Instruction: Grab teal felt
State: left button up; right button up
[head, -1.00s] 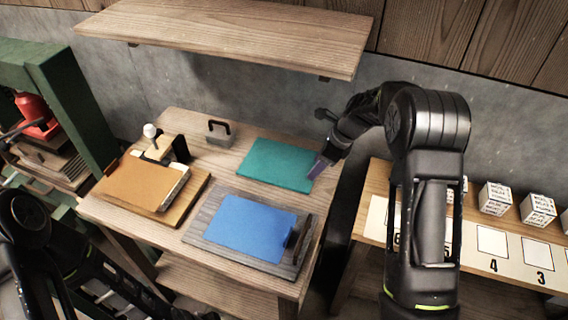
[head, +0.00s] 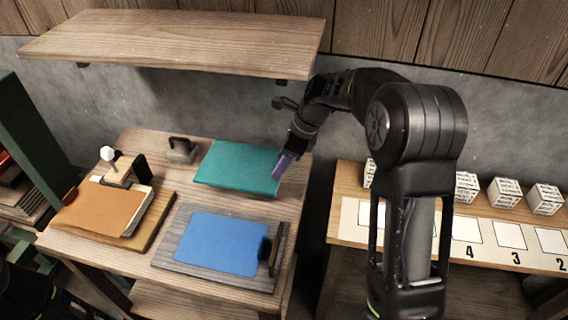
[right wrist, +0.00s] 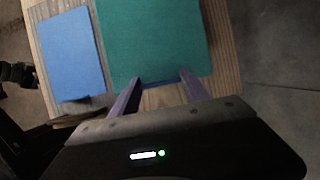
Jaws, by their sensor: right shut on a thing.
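The teal felt (head: 238,167) is a flat rectangular sheet at the back right of the wooden table. It also fills the top middle of the right wrist view (right wrist: 155,40). My right gripper (head: 279,168) is at its right edge. In the right wrist view its two purple fingers (right wrist: 160,80) reach that edge, and it is shut on the teal felt. I cannot tell whether the felt is raised off the table. My left arm shows only as dark parts at the bottom left of the head view, and its gripper cannot be made out.
A blue sheet (head: 218,242) lies on a grey board (head: 190,268) in front. An orange sheet (head: 103,208) lies on a wooden board at left. A handled block (head: 182,152) stands behind. A shelf (head: 190,40) overhangs the back. White boxes (head: 505,190) stand on the right table.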

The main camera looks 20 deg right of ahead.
jog(key=s+a, duration=1)
jog(key=s, duration=0.3)
jog(key=shift+s+b, duration=0.25)
jog(key=shift+b, duration=0.15)
